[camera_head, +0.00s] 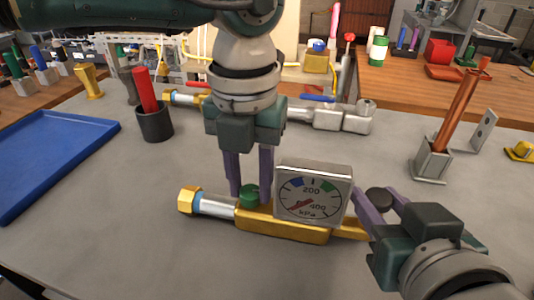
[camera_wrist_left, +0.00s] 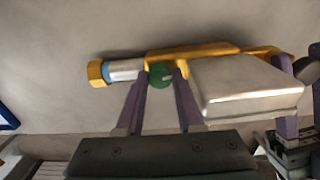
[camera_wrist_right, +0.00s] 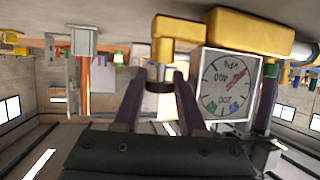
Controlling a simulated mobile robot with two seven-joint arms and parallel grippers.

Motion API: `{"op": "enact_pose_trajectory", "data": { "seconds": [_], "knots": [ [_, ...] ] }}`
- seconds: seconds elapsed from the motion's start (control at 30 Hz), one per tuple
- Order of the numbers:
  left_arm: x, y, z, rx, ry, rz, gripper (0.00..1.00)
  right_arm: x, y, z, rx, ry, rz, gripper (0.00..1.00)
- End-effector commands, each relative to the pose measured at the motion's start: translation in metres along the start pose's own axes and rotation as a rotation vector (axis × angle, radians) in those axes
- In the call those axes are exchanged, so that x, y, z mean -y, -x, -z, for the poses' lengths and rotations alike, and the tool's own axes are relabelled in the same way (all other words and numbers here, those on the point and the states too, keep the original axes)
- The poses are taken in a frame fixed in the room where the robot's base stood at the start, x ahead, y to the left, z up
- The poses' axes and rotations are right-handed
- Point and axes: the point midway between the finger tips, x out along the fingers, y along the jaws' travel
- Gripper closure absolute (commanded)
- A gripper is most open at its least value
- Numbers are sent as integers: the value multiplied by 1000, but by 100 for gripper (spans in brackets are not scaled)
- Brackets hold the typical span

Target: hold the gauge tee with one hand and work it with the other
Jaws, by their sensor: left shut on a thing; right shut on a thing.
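The gauge tee (camera_head: 285,229) lies on the grey bench, with a gold body, a square kPa gauge (camera_head: 313,197), a green knob (camera_head: 249,197), a black knob (camera_head: 380,199) and a gold hex end (camera_head: 188,200) past a blue ring. My left gripper (camera_head: 250,192) comes from above and is shut on the green knob; the left wrist view shows the green knob (camera_wrist_left: 160,76) between its fingers. My right gripper (camera_head: 376,204) comes from the lower right and is shut on the black knob, which shows between its fingers in the right wrist view (camera_wrist_right: 159,86).
A blue tray (camera_head: 60,150) lies at the left. A dark cup with a red rod (camera_head: 154,122) stands behind the tee. A silver valve assembly (camera_head: 335,115) lies behind my left gripper. A copper tube in a block (camera_head: 432,162) stands at the right. The front left bench is clear.

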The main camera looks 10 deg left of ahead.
Motion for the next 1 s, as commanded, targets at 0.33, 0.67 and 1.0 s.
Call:
{"op": "enact_pose_trajectory", "data": {
  "seconds": [0.33, 0.67, 1.0],
  "knots": [
    [0, 1, -1, 2, -4, 1, 100, 0, 0, 0, 1, 0, 0, 100],
    [0, 0, 0, 1, -4, 1, 33, 0, 0, 0, 1, 0, 0, 100],
    [2, 7, 0, 1, -6, 5, 33, 1, 0, 0, 0, 0, 2, 100]
  ]
}}
